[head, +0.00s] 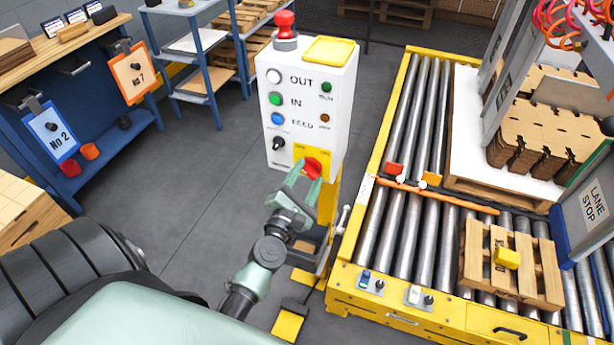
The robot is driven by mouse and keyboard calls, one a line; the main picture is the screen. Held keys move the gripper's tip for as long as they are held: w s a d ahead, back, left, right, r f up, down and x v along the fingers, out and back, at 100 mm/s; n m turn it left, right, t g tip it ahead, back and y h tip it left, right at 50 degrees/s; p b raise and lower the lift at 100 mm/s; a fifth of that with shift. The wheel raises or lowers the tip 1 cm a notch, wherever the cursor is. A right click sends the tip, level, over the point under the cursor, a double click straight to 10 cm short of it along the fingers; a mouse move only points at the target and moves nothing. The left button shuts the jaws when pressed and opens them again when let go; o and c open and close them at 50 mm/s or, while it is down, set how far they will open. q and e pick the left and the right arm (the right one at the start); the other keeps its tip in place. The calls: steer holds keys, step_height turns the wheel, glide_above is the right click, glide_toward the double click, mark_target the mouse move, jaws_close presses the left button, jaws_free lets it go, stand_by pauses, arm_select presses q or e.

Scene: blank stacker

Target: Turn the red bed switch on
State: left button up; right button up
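The red bed switch (313,168) is a red knob on a yellow plate at the lower right of the white control box (304,120). My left gripper (306,174) is right at this knob, its two pale green fingers apart, one toward each side of it. The fingertips overlap the knob's lower edge, and I cannot tell whether they press on it. The knob's exact angle is too small to read. My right gripper is not in view.
A red mushroom button (285,26) tops the box, with several buttons on its front. A roller conveyor (398,235) with a yellow frame stands right, carrying a small wooden pallet (520,277). A blue bench (111,93) stands left.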

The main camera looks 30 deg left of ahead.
arm_select(q)
steer(key=c, duration=0.3)
steer(key=shift+m, duration=0.4)
steer(key=shift+c, duration=0.2)
steer(key=m+p, duration=0.1)
steer(key=m, duration=0.3)
steer(key=shift+m+p, duration=0.3)
steer(key=shift+p, duration=0.1)
steer(key=m+p, duration=0.1)
steer(key=m, duration=0.2)
steer(key=shift+d+f+m, duration=0.1)
steer(key=shift+m, duration=0.2)
steer(key=m+p, duration=0.2)
steer(key=m, duration=0.3)
steer(key=shift+f+p, duration=0.2)
steer(key=shift+p, duration=0.1)
steer(key=shift+f+m+p, duration=0.15)
steer(key=shift+m+p, duration=0.5)
steer(key=shift+m, duration=1.35)
steer(key=o, duration=1.4)
